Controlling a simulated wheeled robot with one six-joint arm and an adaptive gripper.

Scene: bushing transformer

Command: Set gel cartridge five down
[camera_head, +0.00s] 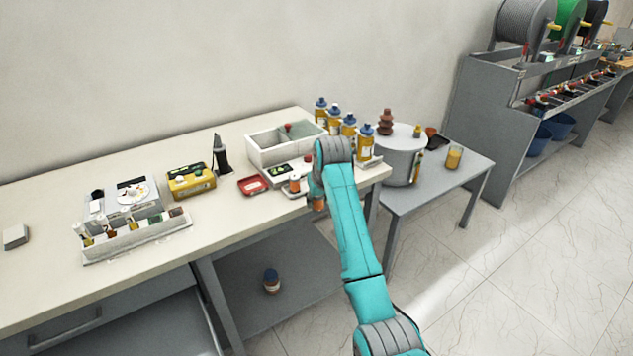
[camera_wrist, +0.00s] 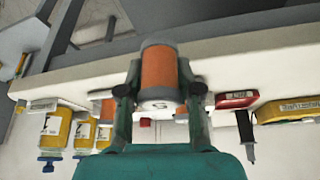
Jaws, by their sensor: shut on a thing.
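An orange cartridge with grey ends (camera_wrist: 158,70) is between the two fingers of my gripper (camera_wrist: 158,92) in the wrist view. The gripper is shut on it. A mark shows on its pale end, too small to read surely. In the head view my gripper (camera_head: 318,188) is at the front edge of the bench (camera_head: 235,225), near its right end, and my arm hides much of it. Another orange piece (camera_head: 294,183) stands on the bench just left of the gripper, in or beside a small light holder. Whether the held cartridge touches anything is hidden.
A red tray (camera_head: 252,185) and a green-screened device (camera_head: 277,175) lie left of the gripper. A divided grey box (camera_head: 283,150) and several yellow bottles (camera_head: 349,125) stand behind. A side table with a large grey pot (camera_head: 398,160) is at the right.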

